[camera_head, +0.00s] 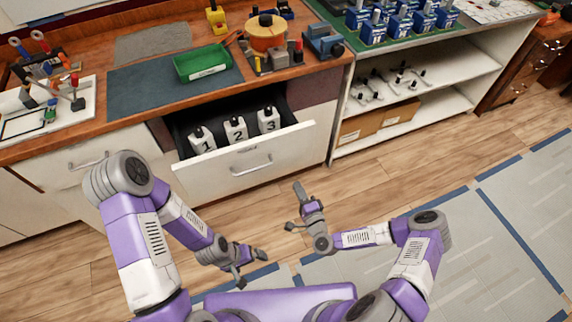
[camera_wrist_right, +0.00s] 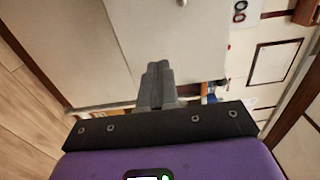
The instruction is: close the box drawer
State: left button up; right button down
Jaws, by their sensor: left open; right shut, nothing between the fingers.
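The box drawer (camera_head: 248,164) is pulled out from the wooden-topped bench, with its white front and metal handle (camera_head: 250,165) facing me. My left gripper (camera_head: 251,267) is open and empty, low over the floor and further from the drawer.
On the bench are a green bin (camera_head: 202,64), a dark mat (camera_head: 165,85) and an orange spool (camera_head: 266,33). A white shelf unit (camera_head: 430,110) with cardboard boxes stands at right. The wooden floor before the drawer is clear apart from my arms.

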aim_at(283, 158)
pick_arm(q)
notch_tip(283, 158, down, 2)
jog(key=shift+f+b, duration=0.1)
jog(key=shift+b, duration=0.85)
pick_arm(e)
jog(key=x, duration=1.1)
jog(key=shift+w+a+f, duration=0.1)
jog(key=shift+w, duration=0.15)
